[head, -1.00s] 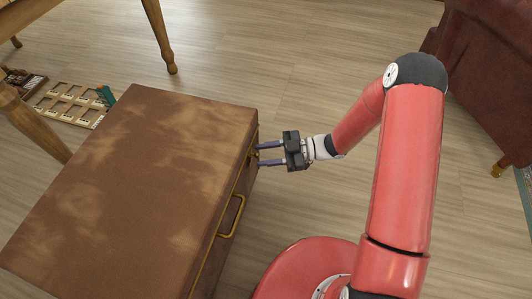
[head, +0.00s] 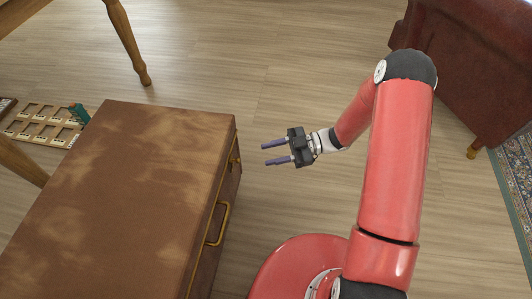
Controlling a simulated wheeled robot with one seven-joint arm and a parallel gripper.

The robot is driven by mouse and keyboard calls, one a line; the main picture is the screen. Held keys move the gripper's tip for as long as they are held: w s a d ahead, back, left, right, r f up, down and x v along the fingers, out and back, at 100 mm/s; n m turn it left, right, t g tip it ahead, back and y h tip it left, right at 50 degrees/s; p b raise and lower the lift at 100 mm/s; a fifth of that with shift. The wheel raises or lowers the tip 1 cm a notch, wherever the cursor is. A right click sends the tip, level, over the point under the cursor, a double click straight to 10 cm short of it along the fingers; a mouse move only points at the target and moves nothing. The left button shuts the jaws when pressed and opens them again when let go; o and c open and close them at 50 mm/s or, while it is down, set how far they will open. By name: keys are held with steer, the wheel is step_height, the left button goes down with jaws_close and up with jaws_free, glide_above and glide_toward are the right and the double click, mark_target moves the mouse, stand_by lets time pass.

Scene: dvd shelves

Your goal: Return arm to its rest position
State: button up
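My gripper (head: 275,153) is in the middle of the head view, at the end of my red arm (head: 394,160). Its two purple-grey fingers point left and stand apart with nothing between them. The fingertips are a short way to the right of a brown suitcase-like chest (head: 120,200) and do not touch it. My arm is bent, with its elbow at the upper right.
The chest has a brass handle (head: 219,224) on its right side. A wooden table leg (head: 128,45) stands behind it. A puzzle-like tray (head: 45,128) lies on the floor at left. A dark red leather seat (head: 470,65) and a rug (head: 516,180) are at right. Wooden floor between is clear.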

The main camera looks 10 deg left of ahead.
stand_by(0.4)
steer(key=w+d+r+m+t+h+p, duration=0.2)
steer(key=w+r+m+t+h, duration=0.25)
steer(key=w+r+t, duration=0.65)
steer(key=d+r+m+t+h+p, duration=0.25)
steer(key=d+r+m+h, duration=0.25)
steer(key=d+r, duration=0.3)
steer(key=d+r+m+t+h+p, duration=0.1)
steer(key=d+r+m+t+h, duration=0.2)
steer(key=d+r+m+h, duration=0.55)
steer(key=s+d+r+g+p, duration=0.1)
steer(key=s+d+r+g, duration=0.1)
steer(key=s+r, duration=0.5)
steer(key=s+a+m+g+y+p, duration=0.1)
steer(key=s+m+g, duration=0.3)
steer(key=s, duration=1.6)
steer(key=shift+s+a+m+y+p, duration=0.45)
steer(key=shift+a+m, duration=0.2)
steer(key=shift+m, duration=0.35)
